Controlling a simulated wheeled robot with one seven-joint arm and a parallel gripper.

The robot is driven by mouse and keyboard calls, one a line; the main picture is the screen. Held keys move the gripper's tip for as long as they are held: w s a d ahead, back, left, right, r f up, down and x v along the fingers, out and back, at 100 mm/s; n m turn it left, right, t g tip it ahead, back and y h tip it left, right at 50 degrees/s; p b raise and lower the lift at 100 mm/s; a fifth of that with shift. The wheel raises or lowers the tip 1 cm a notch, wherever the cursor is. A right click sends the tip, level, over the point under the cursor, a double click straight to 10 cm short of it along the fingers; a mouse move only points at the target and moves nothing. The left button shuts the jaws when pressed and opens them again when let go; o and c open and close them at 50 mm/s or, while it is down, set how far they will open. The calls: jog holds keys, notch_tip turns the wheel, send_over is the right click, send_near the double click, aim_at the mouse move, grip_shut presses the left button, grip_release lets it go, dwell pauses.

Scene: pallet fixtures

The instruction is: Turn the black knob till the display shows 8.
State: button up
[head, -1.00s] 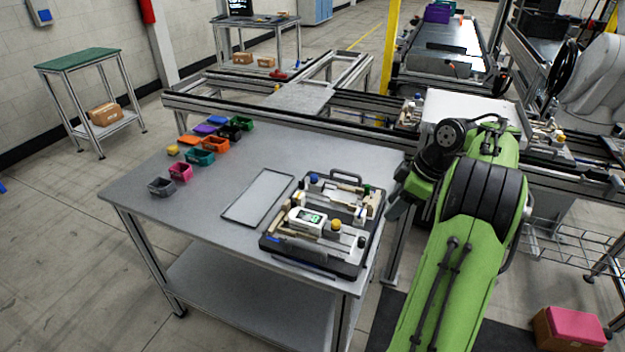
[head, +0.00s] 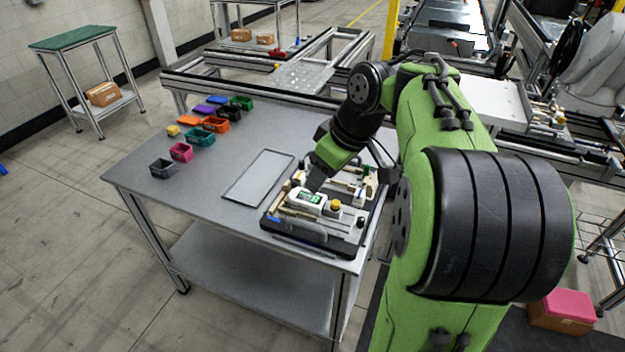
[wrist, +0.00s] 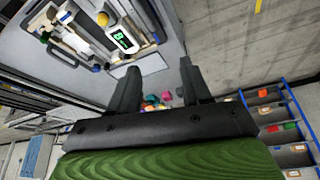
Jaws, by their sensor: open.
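A white device with a lit green display (head: 311,198) sits on the black pallet board (head: 277,231) near the table's front right. The display (wrist: 121,39) also shows at the upper left of the wrist view. It seems to read 8 there, but the digits are small and tilted. I cannot clearly make out the black knob in either view. My gripper (wrist: 158,72) is open, with nothing between its fingers. In the head view it hangs just above the device's far side, and its fingertips are hard to make out.
A yellow knob (head: 335,204) stands right of the device, with several small fittings around it. A flat grey tray (head: 236,196) lies left of the board. Several coloured bins (head: 201,137) stand at the table's left rear. The table's left front is clear.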

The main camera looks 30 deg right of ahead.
jog(key=shift+m, duration=0.4)
jog(key=shift+s+a+r, duration=0.15)
jog(key=shift+s+a, duration=0.2)
jog(key=shift+a, duration=0.3)
jog(key=shift+s+a+r, duration=0.1)
jog(key=shift+s+a, duration=0.2)
jog(key=shift+a, duration=0.3)
jog(key=shift+s+a+r, duration=0.15)
jog(key=shift+s+a, duration=0.2)
jog(key=shift+a, duration=0.3)
jog(key=s+a+f+m+h, duration=0.1)
jog(key=s+a+f, duration=0.1)
jog(key=s, duration=0.5)
jog(key=s+a+f+m+t, duration=0.1)
jog(key=s+a+f+m, duration=0.1)
jog(key=s+a, duration=0.3)
jog(key=s, duration=0.3)
jog(key=shift+s+a+f+m+h, duration=0.2)
jog(key=shift+f+m+h, duration=0.1)
jog(key=shift+f+h, duration=0.1)
